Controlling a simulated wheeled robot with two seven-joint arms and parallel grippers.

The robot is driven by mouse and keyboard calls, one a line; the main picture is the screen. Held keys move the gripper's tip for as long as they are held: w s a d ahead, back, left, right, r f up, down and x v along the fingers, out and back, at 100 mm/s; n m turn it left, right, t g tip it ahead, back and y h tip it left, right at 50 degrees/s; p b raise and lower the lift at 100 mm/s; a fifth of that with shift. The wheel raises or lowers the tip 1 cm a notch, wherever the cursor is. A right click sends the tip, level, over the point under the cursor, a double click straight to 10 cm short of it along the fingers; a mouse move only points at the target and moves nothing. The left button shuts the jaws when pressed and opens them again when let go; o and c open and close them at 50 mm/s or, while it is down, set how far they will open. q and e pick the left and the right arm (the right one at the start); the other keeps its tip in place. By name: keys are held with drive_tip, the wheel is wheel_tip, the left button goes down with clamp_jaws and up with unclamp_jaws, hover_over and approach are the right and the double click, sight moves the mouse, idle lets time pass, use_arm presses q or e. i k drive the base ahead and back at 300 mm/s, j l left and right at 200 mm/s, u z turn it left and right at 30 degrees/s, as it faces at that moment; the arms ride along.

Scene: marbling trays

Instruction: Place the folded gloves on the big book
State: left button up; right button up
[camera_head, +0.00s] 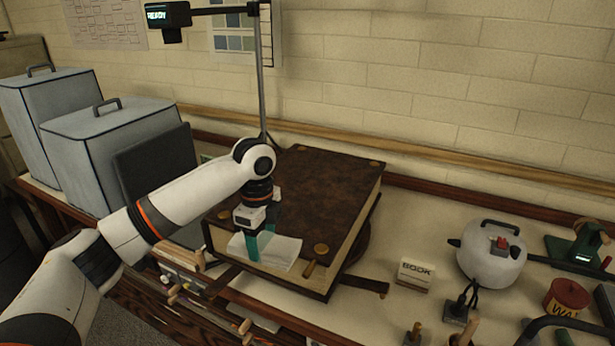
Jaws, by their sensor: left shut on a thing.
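The big book (330,180) lies closed on the bench, with a dark brown mottled cover and round brass-coloured corner pieces. The folded gloves (284,252) show as a flat white piece over the book's front left part, close to its front edge. My left gripper (259,242) points down with teal fingers and is shut on the gloves, at their left part. The fingers hide some of the gloves. I cannot tell whether the gloves touch the cover or are held just above it. My right gripper is not in view.
Grey lidded boxes (110,150) and a dark panel (158,165) stand at left. A "BOOK" card (414,275), a white pot (490,262) and a red tin (566,298) stand at right. The book's right half is clear.

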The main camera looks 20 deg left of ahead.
sight(305, 209)
drive_tip(key=i, duration=0.95)
